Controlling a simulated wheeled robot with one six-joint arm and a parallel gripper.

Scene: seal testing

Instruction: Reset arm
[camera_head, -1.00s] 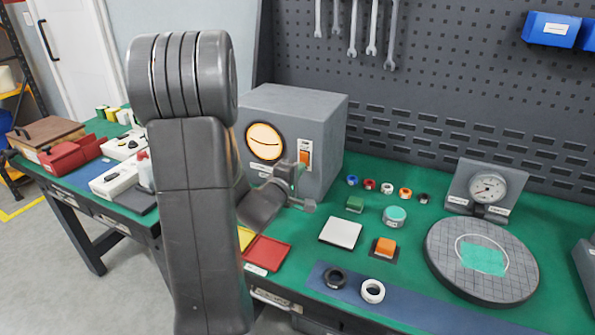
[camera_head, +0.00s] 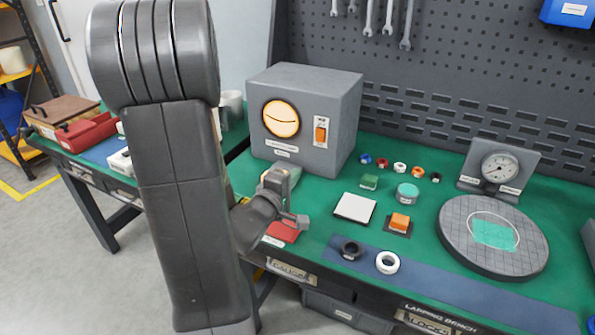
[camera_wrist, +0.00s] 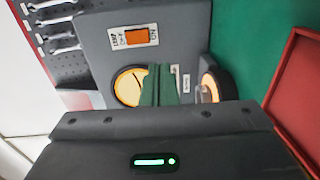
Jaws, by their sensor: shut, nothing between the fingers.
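My arm rises on the left of the head view and bends down to my gripper (camera_head: 284,180), which is above the bench in front of the grey box. It is small and partly turned away there. In the wrist view two dark green fingers (camera_wrist: 160,86) stand together, shut and empty, in front of the grey box's round lit dial. The dark gripper body with a green light fills the bottom of that view.
The grey box (camera_head: 335,125) with an orange switch stands behind my gripper. A red tray (camera_head: 283,232) lies below it. A white plate (camera_head: 355,208), a black ring (camera_head: 350,250), a white ring (camera_head: 387,262) and a round grey plate (camera_head: 475,257) lie to the right.

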